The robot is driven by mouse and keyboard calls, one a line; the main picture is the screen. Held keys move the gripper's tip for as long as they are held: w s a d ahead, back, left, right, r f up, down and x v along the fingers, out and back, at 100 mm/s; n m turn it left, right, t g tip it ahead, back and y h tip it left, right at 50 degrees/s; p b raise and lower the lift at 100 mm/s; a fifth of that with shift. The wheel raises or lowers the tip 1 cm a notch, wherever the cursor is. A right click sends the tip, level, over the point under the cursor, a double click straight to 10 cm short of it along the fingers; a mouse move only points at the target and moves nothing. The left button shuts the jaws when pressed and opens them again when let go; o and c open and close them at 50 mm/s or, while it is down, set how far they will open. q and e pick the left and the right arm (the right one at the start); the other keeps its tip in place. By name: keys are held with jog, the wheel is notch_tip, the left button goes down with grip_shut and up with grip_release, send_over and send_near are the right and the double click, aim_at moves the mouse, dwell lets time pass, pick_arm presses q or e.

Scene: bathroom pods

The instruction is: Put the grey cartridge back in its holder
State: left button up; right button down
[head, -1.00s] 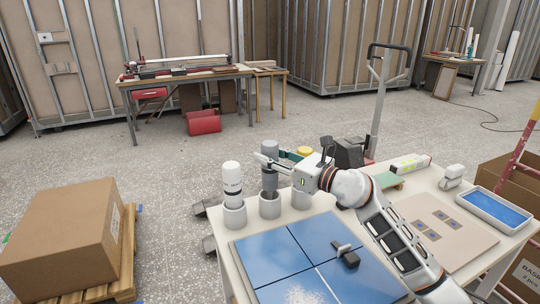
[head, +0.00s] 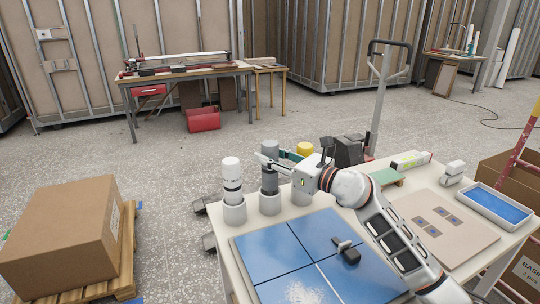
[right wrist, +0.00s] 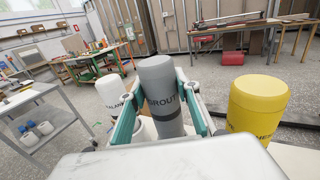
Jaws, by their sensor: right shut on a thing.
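The grey cartridge (head: 269,183), marked GROUT in the right wrist view (right wrist: 164,92), stands upright over the middle grey-white cup holder (head: 270,205). Its lower end meets the holder's rim; I cannot tell how deep it sits. My right gripper (head: 268,161) is shut around its upper part from the right, with a finger on each side in the right wrist view (right wrist: 166,115). My left gripper is not in view.
A white cartridge (head: 232,175) stands in the left holder (head: 235,212); a yellow-topped one (head: 305,149) stands to the right, partly behind my gripper. Blue tiles (head: 275,255) lie in front. A tray (head: 499,206) and a beige board (head: 470,228) occupy the table's right.

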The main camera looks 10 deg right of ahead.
aim_at(277, 147)
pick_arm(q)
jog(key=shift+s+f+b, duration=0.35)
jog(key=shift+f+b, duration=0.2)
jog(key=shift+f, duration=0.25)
pick_arm(e)
jog(key=shift+f, duration=1.25)
jog(key=c, duration=1.4)
grip_release()
jog(key=o, duration=0.3)
jog(key=shift+f, duration=0.1)
jog(key=shift+r+p, duration=1.2)
jog(key=shift+r, duration=0.25)
pick_arm(q)
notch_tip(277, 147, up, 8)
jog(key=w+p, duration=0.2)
jog(key=p, duration=0.1)
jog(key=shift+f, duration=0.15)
pick_arm(e)
jog(key=shift+r, duration=1.6)
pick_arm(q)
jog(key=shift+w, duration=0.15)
